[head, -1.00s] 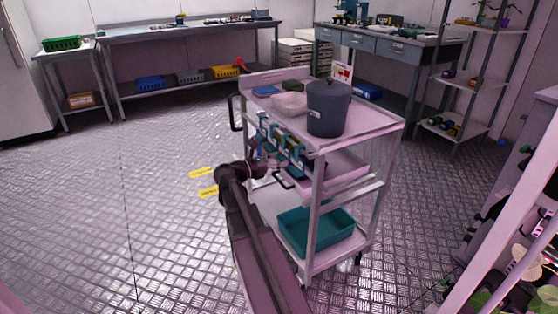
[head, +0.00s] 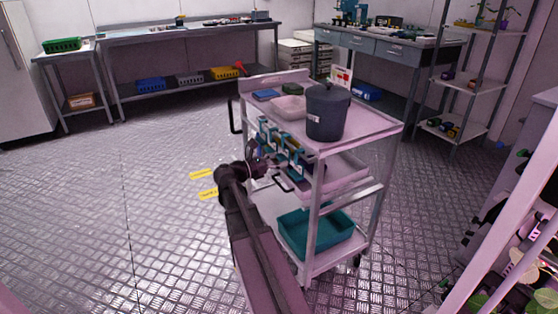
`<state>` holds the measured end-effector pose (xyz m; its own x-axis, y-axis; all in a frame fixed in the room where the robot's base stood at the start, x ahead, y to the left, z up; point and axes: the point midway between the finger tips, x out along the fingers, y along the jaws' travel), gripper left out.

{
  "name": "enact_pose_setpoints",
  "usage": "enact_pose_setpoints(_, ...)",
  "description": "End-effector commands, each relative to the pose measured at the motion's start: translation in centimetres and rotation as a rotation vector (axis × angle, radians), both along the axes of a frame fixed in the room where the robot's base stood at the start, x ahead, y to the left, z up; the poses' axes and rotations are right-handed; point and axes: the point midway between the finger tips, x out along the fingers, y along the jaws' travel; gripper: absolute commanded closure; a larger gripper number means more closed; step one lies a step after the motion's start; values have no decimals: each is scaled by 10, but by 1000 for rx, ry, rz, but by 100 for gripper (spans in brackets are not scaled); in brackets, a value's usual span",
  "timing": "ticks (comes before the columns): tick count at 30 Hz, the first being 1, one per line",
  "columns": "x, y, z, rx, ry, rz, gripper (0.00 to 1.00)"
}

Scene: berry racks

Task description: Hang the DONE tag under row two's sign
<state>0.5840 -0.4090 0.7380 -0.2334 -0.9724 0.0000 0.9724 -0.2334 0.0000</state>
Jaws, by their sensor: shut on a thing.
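My gripper (head: 274,163) is at the left side of the white cart (head: 365,120), by the row of blue and dark items (head: 290,145) along that side. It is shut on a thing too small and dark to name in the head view. My own wrist hides part of this place. I cannot make out a DONE tag or a sign for row two anywhere in the head view.
Yellow labels (head: 207,194) lie on the floor to the left. Workbenches line the back.

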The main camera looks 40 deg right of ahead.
Motion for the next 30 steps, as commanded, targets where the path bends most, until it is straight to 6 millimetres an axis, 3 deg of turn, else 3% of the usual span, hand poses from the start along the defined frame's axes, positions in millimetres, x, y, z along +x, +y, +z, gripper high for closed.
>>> enact_pose_setpoints(30, 2, 7, 7, 0, 0, 1, 69)
